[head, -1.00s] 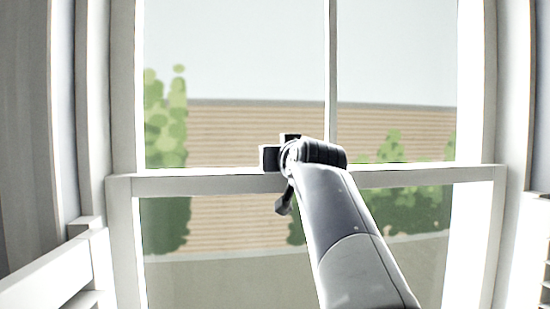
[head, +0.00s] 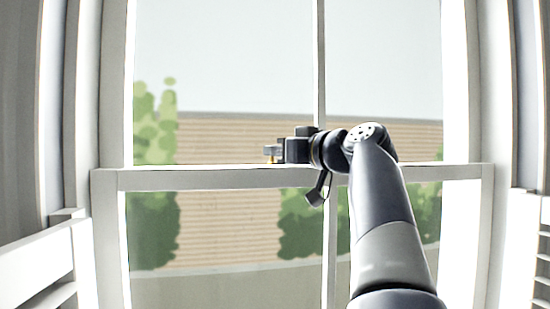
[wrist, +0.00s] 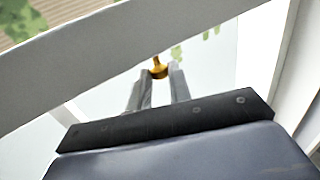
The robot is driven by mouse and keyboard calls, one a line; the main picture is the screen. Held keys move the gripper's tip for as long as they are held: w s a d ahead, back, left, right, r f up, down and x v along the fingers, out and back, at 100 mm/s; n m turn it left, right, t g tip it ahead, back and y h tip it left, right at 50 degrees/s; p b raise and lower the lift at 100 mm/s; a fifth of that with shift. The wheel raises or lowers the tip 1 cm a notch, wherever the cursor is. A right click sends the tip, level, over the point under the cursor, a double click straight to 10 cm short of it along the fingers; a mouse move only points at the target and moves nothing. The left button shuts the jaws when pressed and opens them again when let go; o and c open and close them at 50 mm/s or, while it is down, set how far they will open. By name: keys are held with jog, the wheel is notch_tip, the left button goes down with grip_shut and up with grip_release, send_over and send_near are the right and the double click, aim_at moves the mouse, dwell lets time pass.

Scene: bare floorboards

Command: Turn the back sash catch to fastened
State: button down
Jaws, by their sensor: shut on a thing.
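The window's sash catch is a small brass piece. In the wrist view the catch (wrist: 157,68) shows between the ends of two grey fingers. In the head view a bit of the brass catch (head: 268,151) shows at the left end of my gripper, just above the meeting rail. My gripper (head: 279,151) reaches in from the right along that rail and is shut on the catch; in the wrist view its fingertips (wrist: 160,73) lie on either side of the brass. Most of the catch is hidden, so I cannot tell its angle.
The white meeting rail (head: 200,178) crosses the window. A thin vertical bar (head: 320,60) divides the upper pane behind my gripper. White frame sides and shutter-like panels (head: 40,260) flank the window left and right.

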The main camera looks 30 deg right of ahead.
jog(key=n+y, duration=0.1)
jog(key=y, duration=0.1)
jog(key=s+d+n+g+y+p, duration=0.1)
jog(key=y, duration=0.1)
jog(key=shift+d+r+n, duration=0.1)
jog(key=shift+d+n, duration=0.1)
jog(key=shift+n, duration=0.2)
jog(key=n+g+y+p, duration=0.1)
jog(key=g+y+p, duration=0.1)
jog(key=d+n+y+p, duration=0.1)
jog(key=shift+s+r+n+g+y, duration=0.15)
jog(key=shift+s+n+g+y, duration=0.15)
jog(key=shift+s+g+y, duration=0.1)
jog(key=n+g+y+p, duration=0.1)
jog(key=d+n+g+y+p, duration=0.1)
jog(key=p, duration=0.1)
jog(key=shift+s, duration=0.15)
jog(key=shift+s+d+f+n+g+y+p, duration=0.1)
jog(key=shift+d+f+n+g+y+p, duration=0.1)
jog(key=shift+n+g+y+p, duration=0.4)
jog(key=shift+s+d+f+n+g+y+p, duration=0.15)
jog(key=shift+n+g+y+p, duration=0.2)
jog(key=shift+g+p, duration=0.35)
jog(key=shift+w, duration=0.1)
jog(key=c, duration=1.3)
grip_release()
